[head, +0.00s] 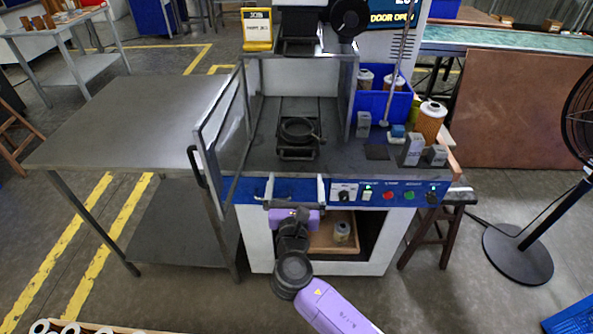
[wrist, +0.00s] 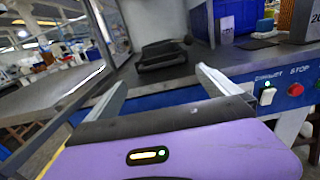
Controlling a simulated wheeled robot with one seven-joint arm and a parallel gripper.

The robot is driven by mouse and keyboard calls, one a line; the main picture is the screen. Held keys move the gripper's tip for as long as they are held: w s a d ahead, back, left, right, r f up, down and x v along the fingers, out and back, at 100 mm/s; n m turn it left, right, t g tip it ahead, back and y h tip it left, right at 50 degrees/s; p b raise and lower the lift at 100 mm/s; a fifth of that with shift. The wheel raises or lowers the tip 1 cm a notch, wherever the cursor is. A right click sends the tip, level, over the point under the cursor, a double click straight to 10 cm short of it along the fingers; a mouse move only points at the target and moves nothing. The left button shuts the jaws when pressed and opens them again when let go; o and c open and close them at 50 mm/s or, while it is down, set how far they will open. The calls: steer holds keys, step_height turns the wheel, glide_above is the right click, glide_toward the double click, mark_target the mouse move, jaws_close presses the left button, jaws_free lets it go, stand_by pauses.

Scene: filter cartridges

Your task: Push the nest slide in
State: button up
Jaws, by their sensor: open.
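The nest slide (head: 297,151) is a black carriage with a round ring-shaped nest (head: 299,128) on top. It sits in the middle of the machine's worktop, between the side walls. In the wrist view the nest slide (wrist: 163,55) is dark and low, ahead of my fingers and a little above them in the picture. My gripper (head: 295,190) is at the worktop's front edge, in front of the slide, with its two pale fingers wide apart. In the wrist view my gripper (wrist: 158,82) has nothing between its fingers and is apart from the slide.
The clear door (head: 222,130) stands open at the left with a black handle. A blue bin (head: 385,104) with cartridges, an orange cartridge (head: 430,122) and grey blocks (head: 411,150) stand at the right. A button panel (head: 390,194) runs along the front. The worktop before the slide looks clear.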

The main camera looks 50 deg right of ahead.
mark_target(296, 152)
steer(key=x, duration=0.7)
steer(key=shift+w+d, duration=0.25)
steer(key=shift+d, duration=0.05)
steer(key=c, duration=1.8)
steer(key=shift+x, duration=2.3)
steer(key=shift+w+a, duration=0.1)
steer(key=shift+w, duration=0.05)
steer(key=o, duration=1.8)
